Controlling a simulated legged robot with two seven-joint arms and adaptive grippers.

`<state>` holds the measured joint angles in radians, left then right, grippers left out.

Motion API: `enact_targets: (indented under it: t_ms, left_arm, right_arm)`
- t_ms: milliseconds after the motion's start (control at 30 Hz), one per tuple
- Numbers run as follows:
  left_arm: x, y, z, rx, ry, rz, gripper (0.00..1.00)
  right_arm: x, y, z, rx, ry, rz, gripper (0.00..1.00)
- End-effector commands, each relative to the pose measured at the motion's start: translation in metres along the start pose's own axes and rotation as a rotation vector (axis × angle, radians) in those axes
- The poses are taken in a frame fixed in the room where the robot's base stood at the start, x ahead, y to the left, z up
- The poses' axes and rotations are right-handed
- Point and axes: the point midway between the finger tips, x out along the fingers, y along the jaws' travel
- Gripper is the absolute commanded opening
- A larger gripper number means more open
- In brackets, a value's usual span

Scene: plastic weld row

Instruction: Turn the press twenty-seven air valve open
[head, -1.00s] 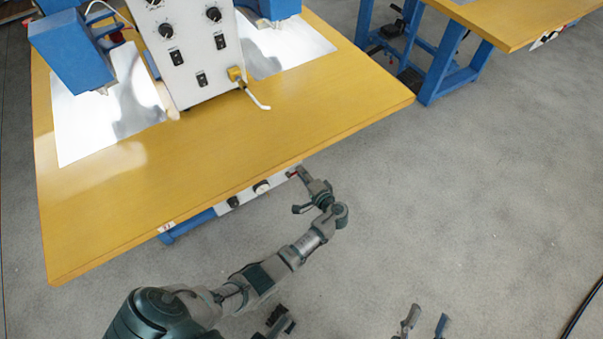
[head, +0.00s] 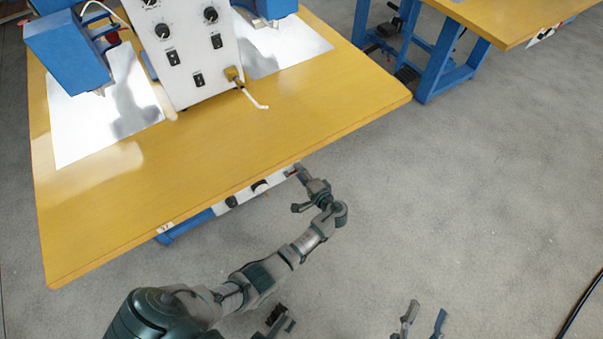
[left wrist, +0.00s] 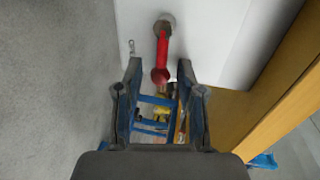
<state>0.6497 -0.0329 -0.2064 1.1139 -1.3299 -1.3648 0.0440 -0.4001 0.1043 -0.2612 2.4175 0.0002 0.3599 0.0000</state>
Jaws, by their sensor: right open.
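The red valve handle (left wrist: 162,55) shows in the left wrist view, running down from a metal nut (left wrist: 164,24) on a white panel. A sliver of red also shows under the table's front edge in the head view. My left gripper (head: 301,174) is at that edge, beside the white panel (head: 262,186). In the left wrist view my left gripper (left wrist: 159,72) is open, and the handle's rounded end appears between its fingertips; no contact can be made out. My right gripper (head: 422,320) is open and empty over the floor, low in the head view.
The yellow table (head: 225,150) carries a white control box (head: 190,55) and blue press parts (head: 68,52). A small label (head: 165,228) sits on its front edge. A second table (head: 520,20) stands at the upper right. The grey floor at right is mostly clear, with a black cable (head: 582,305).

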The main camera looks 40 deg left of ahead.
Motion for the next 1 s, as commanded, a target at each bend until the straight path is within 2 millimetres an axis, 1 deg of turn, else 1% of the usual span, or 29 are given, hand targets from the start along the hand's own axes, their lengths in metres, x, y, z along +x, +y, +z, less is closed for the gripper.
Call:
enact_targets:
  t_ms: [67, 167, 267, 400, 500, 600, 700, 800, 1000]
  left_arm:
    - [-0.003, 0.0, 0.0, 0.0, 0.001, 0.0, 0.38]
    - [-0.015, 0.001, -0.001, -0.001, 0.001, 0.001, 0.38]
    - [-0.035, 0.002, 0.0, 0.0, 0.002, 0.003, 0.38]
    - [-0.068, 0.002, -0.001, 0.0, 0.002, 0.004, 0.38]
    - [-0.088, 0.002, -0.001, 0.001, 0.002, 0.003, 0.38]
    - [-0.104, 0.002, -0.001, 0.002, 0.001, 0.003, 0.38]
    - [-0.114, 0.002, -0.001, 0.002, 0.001, 0.002, 0.38]
    - [-0.119, 0.002, -0.001, 0.002, 0.0, 0.001, 0.38]
    - [-0.119, 0.002, -0.001, 0.002, 0.0, 0.001, 0.38]
  right_arm:
    - [-0.001, -0.001, -0.002, 0.001, 0.001, 0.0, 0.51]
    - [-0.001, -0.001, -0.002, 0.0, 0.002, 0.0, 0.51]
    - [-0.001, -0.001, -0.002, 0.0, 0.002, 0.0, 0.51]
    - [-0.001, -0.001, -0.002, -0.001, 0.002, 0.0, 0.51]
    - [-0.001, -0.001, -0.002, -0.001, 0.002, 0.0, 0.51]
    - [-0.001, -0.001, -0.002, -0.001, 0.003, -0.001, 0.51]
    - [-0.001, -0.001, -0.002, -0.001, 0.003, -0.001, 0.51]
    - [-0.001, 0.0, -0.002, -0.001, 0.003, 0.0, 0.51]
    - [-0.001, 0.0, -0.002, -0.001, 0.003, 0.0, 0.51]
